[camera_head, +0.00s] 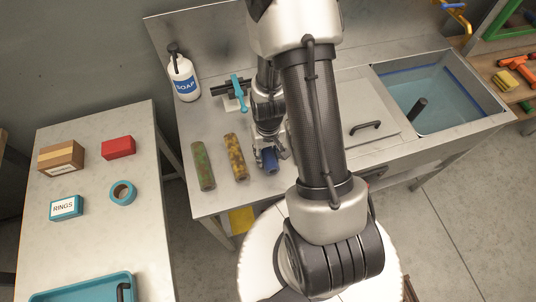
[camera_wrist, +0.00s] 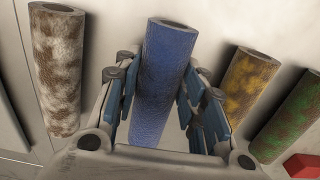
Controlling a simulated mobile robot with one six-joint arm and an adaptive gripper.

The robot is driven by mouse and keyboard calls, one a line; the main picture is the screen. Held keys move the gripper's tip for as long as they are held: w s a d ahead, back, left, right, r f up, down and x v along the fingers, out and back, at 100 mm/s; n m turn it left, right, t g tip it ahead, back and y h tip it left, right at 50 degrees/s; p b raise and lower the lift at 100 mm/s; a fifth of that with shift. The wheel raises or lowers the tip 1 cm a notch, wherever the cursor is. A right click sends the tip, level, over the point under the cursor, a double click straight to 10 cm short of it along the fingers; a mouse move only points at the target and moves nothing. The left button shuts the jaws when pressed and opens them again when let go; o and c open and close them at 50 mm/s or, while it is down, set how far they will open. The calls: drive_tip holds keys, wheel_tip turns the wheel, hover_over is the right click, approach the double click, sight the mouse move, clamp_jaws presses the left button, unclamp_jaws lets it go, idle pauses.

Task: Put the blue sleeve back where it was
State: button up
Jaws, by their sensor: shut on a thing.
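The blue sleeve (camera_wrist: 164,85) is a tube with an open end, and it stands between the fingers of my gripper (camera_wrist: 162,72) in the wrist view. My gripper is shut on it. In the head view only a short blue end of the sleeve (camera_head: 270,159) shows below my gripper (camera_head: 269,151), over the front part of the metal bench; my arm hides the area behind. Whether the sleeve touches the bench is not clear. A yellow-brown mottled sleeve (camera_head: 237,157) lies just left of it, and a green mottled sleeve (camera_head: 203,166) lies further left. A brown-white sleeve (camera_wrist: 58,75) shows in the wrist view.
A soap bottle (camera_head: 186,83) and a fixture with a blue handle (camera_head: 239,93) stand at the back of the bench. A water-filled sink (camera_head: 430,92) is at right. The left table (camera_head: 90,222) holds boxes, a tape roll (camera_head: 123,193) and a blue tray (camera_head: 82,290).

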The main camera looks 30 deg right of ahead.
drive_tip(key=shift+f, duration=0.1)
drive_tip(key=o, duration=1)
drive_tip(key=shift+f, duration=0.15)
drive_tip(key=shift+o, duration=0.2)
wheel_tip(320, 180, up, 13)
drive_tip(key=p, duration=0.4)
wheel_tip(320, 180, up, 7)
drive_tip(key=t, duration=0.1)
hover_over(268, 153)
drive_tip(key=a, duration=0.2)
drive_tip(key=s+a+r+n+t, duration=0.1)
drive_tip(key=s+a+r, duration=0.3)
drive_tip(key=r, duration=0.5)
drive_tip(key=s+a+r+n+t, duration=0.2)
drive_tip(key=s+a+r, duration=0.2)
drive_tip(key=s+r, duration=0.3)
drive_tip(key=shift+r+t, duration=0.3)
drive_tip(key=shift+r, duration=0.6)
drive_tip(key=shift+f+b, duration=0.1)
drive_tip(key=shift+b, duration=0.2)
